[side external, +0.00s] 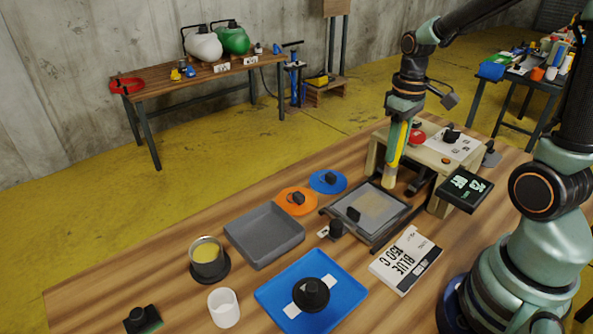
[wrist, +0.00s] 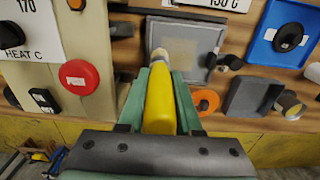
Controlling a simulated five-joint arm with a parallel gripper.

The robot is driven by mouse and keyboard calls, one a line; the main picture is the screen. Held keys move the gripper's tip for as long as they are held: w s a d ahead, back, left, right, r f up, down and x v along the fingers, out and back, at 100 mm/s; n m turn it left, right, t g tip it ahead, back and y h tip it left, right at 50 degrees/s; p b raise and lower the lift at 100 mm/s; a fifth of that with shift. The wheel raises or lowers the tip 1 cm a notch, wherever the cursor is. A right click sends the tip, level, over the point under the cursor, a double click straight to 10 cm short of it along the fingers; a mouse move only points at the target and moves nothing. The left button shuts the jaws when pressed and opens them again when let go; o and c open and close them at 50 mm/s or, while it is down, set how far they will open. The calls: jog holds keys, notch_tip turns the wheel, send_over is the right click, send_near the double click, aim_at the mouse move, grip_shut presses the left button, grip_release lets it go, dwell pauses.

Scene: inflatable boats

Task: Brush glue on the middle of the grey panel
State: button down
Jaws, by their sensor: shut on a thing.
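My gripper (side external: 397,133) is shut on a brush with a yellow handle (side external: 396,148). The brush points down, its pale bristles (side external: 389,177) near the far right edge of the grey panel (side external: 352,203). I cannot tell whether the bristles touch it. The panel lies in a dark frame, with a dull yellowish patch over its middle. In the wrist view the yellow handle (wrist: 158,103) sits between my green fingers (wrist: 162,95), and the panel (wrist: 208,38) is just beyond the bristles. A glue pot (side external: 207,253) with yellow contents stands at the left.
A wooden stand (side external: 437,158) with a red button and a black display box (side external: 464,190) are close right of the brush. A grey tray (side external: 265,235), orange disc (side external: 288,207), blue disc (side external: 320,185), blue tray (side external: 345,290) and "BLUE 150 C" card (side external: 405,260) surround the panel.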

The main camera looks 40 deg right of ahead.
jog(key=shift+r, duration=1.9)
